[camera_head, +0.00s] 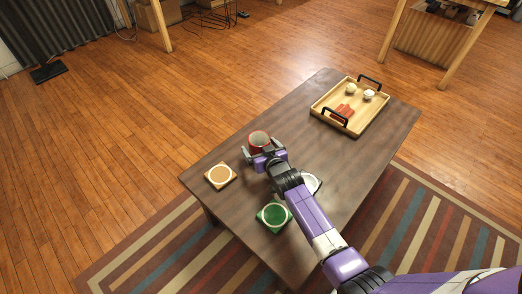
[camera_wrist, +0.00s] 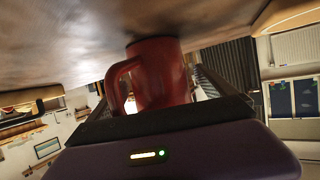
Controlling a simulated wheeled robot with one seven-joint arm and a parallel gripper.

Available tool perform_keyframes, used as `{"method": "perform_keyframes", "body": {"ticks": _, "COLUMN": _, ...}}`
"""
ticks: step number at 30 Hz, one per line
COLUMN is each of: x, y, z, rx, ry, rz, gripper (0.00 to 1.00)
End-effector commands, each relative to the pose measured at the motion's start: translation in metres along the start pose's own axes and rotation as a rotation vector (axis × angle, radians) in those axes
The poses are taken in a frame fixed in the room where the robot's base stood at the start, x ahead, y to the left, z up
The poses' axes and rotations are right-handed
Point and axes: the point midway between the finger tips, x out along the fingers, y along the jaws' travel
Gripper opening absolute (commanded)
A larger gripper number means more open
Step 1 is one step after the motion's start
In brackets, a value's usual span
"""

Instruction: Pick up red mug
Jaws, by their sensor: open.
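The red mug (camera_head: 259,138) stands on the dark wooden table (camera_head: 335,165) near its far-left edge. My gripper (camera_head: 263,153) is open right at the mug, on its near side. In the wrist view, which is upside down, the mug (camera_wrist: 163,75) fills the middle between the open fingers, with its handle toward the left finger. I cannot tell whether either finger touches the mug. My gripper hides the mug's lower near side in the head view.
An orange-tan coaster (camera_head: 220,175) lies left of my gripper, and a green coaster (camera_head: 273,216) lies nearer. A white item (camera_head: 312,183) is partly hidden behind my arm. A wooden tray (camera_head: 325,103) with black handles holds small items at the right.

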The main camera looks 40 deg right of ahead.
Motion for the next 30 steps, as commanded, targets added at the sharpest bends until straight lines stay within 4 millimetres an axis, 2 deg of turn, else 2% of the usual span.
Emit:
{"method": "perform_keyframes", "body": {"ticks": 1, "x": 0.000, "y": 0.000, "z": 0.000, "rx": 0.000, "ry": 0.000, "rz": 0.000, "gripper": 0.91}}
{"method": "perform_keyframes", "body": {"ticks": 12, "x": 0.000, "y": 0.000, "z": 0.000, "rx": 0.001, "ry": 0.000, "rz": 0.000, "gripper": 0.18}}
{"method": "perform_keyframes", "body": {"ticks": 13, "x": 0.000, "y": 0.000, "z": -0.001, "rx": 0.000, "ry": 0.002, "rz": 0.000, "gripper": 0.15}}
{"method": "perform_keyframes", "body": {"ticks": 23, "x": -0.002, "y": 0.000, "z": -0.005, "rx": 0.001, "ry": 0.002, "rz": 0.000, "gripper": 0.15}}
{"method": "perform_keyframes", "body": {"ticks": 26, "x": -0.005, "y": 0.000, "z": -0.013, "rx": 0.002, "ry": 0.002, "rz": 0.000, "gripper": 0.15}}
{"method": "perform_keyframes", "body": {"ticks": 30, "x": -0.013, "y": 0.000, "z": -0.033, "rx": 0.001, "ry": 0.004, "rz": -0.001, "gripper": 0.15}}
